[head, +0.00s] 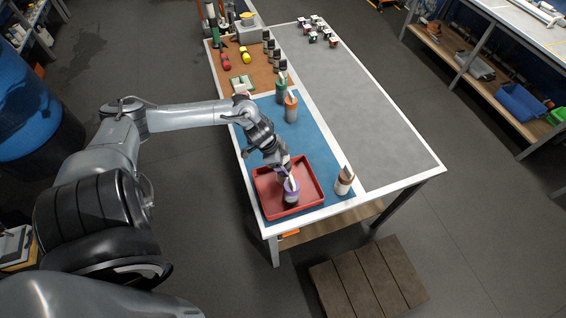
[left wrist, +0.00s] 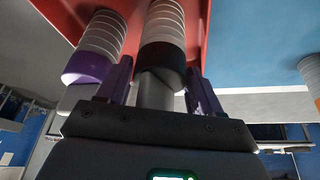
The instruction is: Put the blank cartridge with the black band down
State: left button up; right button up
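The blank cartridge with the black band (left wrist: 165,52) shows in the left wrist view between the two fingers of my left gripper (left wrist: 163,80). The fingers lie close against the sides at its band, and its pale ribbed body extends toward the red tray (left wrist: 203,20). A purple-banded cartridge (left wrist: 88,66) stands beside it, just outside one finger. In the head view my left gripper (head: 284,172) is low over the red tray (head: 263,203). The purple-banded cartridge (head: 291,197) stands in the tray, and the black-banded one is largely hidden behind the gripper. My right gripper is not in view.
The tray lies on a blue mat (head: 248,152) at the near table end. A brown-topped white cartridge (head: 343,187) stands right of the tray. Green (head: 281,92) and orange (head: 291,110) ones stand farther back. The grey table half (head: 370,130) is mostly clear.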

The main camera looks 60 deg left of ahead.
pick_arm(q)
jog(key=o, duration=0.3)
